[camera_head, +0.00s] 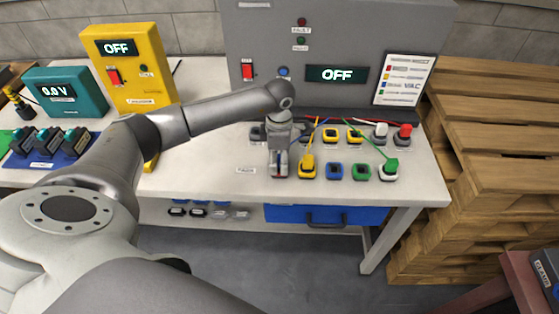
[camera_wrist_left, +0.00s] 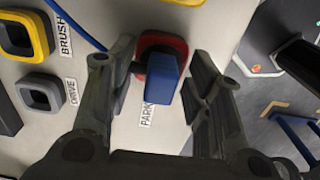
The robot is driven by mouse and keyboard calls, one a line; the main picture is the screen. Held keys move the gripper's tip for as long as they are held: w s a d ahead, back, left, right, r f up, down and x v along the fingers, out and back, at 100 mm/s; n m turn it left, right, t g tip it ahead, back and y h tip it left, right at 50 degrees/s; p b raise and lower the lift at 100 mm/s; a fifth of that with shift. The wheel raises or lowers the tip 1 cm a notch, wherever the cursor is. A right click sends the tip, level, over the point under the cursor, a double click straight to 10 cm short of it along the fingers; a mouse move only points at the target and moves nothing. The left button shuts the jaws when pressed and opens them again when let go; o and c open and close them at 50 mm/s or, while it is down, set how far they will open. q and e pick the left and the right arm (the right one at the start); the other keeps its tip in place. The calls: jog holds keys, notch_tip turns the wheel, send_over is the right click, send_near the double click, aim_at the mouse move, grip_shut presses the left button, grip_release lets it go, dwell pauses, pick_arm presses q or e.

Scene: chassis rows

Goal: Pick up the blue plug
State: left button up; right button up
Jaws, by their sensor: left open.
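The blue plug (camera_wrist_left: 162,78) stands in a red-rimmed socket (camera_wrist_left: 160,42) beside a label reading PARK in the left wrist view. My left gripper (camera_head: 279,165) points down over the front of the table in the head view and hides most of the plug there. In the left wrist view its two dark fingers are open, one on each side of the plug. I cannot tell whether either finger touches it. My right gripper is not in view.
A yellow-rimmed socket (camera_wrist_left: 25,37) and a grey socket (camera_wrist_left: 40,94) lie left of the plug. Several other sockets and cabled plugs, such as a green plug (camera_head: 389,167), stand to the right on the table. A grey cabinet (camera_head: 340,25) stands behind; wooden pallets (camera_head: 500,150) are at right.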

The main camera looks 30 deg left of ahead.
pick_arm(q)
grip_shut()
jog(key=shift+r, duration=0.15)
